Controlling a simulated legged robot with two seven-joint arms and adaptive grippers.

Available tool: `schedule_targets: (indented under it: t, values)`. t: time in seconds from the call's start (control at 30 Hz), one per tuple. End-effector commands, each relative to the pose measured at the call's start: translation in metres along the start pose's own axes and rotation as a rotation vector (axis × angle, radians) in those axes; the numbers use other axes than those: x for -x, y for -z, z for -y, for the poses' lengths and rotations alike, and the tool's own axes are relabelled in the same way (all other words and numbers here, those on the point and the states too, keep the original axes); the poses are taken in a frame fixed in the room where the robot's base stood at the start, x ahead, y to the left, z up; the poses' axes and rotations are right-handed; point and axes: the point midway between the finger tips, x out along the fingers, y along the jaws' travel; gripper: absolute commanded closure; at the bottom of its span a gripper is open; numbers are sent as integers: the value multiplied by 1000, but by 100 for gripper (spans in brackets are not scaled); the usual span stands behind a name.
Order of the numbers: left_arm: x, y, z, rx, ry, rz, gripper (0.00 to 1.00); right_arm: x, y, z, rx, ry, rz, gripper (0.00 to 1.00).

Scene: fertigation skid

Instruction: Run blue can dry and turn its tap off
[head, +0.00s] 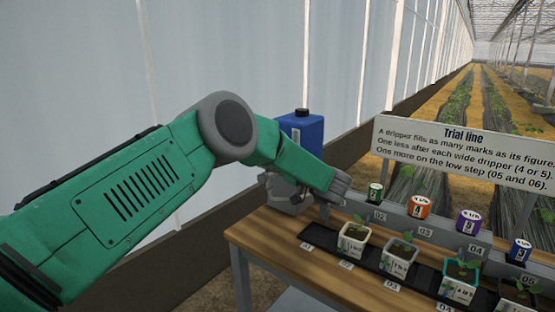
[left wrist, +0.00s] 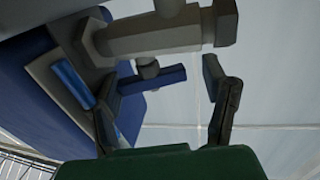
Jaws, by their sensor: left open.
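The blue can (head: 303,132) with a dark cap stands behind my left arm in the head view, its lower part hidden by the arm. Its blue side also shows at the left of the left wrist view (left wrist: 65,125). In that view a grey tap body (left wrist: 160,38) crosses the top, with a blue tap handle (left wrist: 152,81) on a grey stem below it. My left gripper (left wrist: 158,78) is open, one finger on each side of the blue handle. I cannot tell whether a finger touches it. In the head view its fingers are hard to make out. My right gripper is out of view.
A wooden bench (head: 262,235) carries a black tray (head: 372,262) with several potted seedlings. Coloured drippers (head: 419,207) stand behind them on a grey rail. A Trial line sign (head: 465,150) stands behind. A pale wall rises at the left.

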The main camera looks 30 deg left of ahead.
Motion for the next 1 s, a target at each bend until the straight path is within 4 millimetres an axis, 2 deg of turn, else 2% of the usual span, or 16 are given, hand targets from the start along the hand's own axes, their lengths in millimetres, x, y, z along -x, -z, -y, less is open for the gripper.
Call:
schedule_targets:
  t: [0.17,0.6,1.0]
  values:
    - [11,1,1,1,-3,3,24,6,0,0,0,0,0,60]
    - [61,-2,4,-14,-11,2,24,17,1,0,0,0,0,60]
    - [76,-1,12,-4,-4,5,24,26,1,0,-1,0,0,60]
